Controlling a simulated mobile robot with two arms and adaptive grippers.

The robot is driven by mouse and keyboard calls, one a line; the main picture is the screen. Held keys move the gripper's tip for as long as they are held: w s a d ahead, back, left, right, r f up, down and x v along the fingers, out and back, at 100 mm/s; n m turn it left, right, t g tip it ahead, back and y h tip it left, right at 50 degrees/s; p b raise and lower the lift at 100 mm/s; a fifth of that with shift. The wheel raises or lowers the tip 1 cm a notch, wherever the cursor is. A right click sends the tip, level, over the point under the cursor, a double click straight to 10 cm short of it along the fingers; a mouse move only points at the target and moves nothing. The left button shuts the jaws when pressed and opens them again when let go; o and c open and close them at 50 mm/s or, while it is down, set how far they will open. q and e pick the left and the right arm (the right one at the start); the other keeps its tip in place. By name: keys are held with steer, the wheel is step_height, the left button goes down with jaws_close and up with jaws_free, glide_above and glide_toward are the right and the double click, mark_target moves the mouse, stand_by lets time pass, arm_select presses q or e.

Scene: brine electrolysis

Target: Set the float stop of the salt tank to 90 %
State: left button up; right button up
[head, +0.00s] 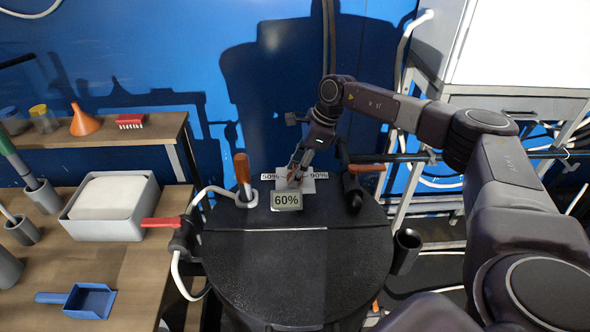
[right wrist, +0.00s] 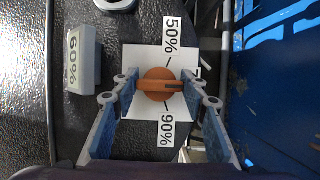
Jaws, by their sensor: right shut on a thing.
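The float stop is an orange round knob (right wrist: 160,84) on a white scale plate (right wrist: 135,60) on the black salt tank lid (head: 300,270). The right wrist view shows "50%" above it and "90%" below it. A label at its right is mostly hidden. The knob's dark pointer mark faces right, between the two labels. My right gripper (head: 296,176) is shut on the knob, a finger on either side. A small grey block (head: 286,201) reading "60%" stands beside the plate; it also shows in the right wrist view (right wrist: 82,60). My left gripper is not in view.
An orange-handled tool (head: 242,170) stands upright left of the plate, and a black fitting (head: 352,190) is at its right. A red-handled valve (head: 162,222) is at the tank's left side. A wooden bench (head: 130,265) with a grey tray (head: 108,230) is at left. The lid's front is clear.

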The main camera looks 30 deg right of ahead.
steer(key=shift+m, duration=0.4)
steer(key=m+t+h+p, duration=0.1)
steer(key=m, duration=0.1)
steer(key=shift+r+m, duration=0.1)
steer(key=shift+m, duration=0.3)
steer(key=shift+m+t+h, duration=0.3)
steer(key=shift+m+h, duration=0.1)
steer(key=shift+m, duration=0.5)
steer(key=shift+m+h, duration=0.3)
steer(key=shift+m, duration=0.6)
steer(key=m, duration=0.1)
steer(key=m+h+b, duration=0.1)
steer(key=shift+f+m+t, duration=0.2)
steer(key=shift+m+t, duration=0.1)
steer(key=shift+m, duration=0.1)
steer(key=shift+r+m+h+b, duration=0.15)
steer(key=shift+m+h+b, duration=0.55)
steer(key=shift+m+b, duration=0.95)
steer(key=shift+m, duration=0.45)
steer(key=o, duration=1.2)
steer(key=shift+c, duration=0.2)
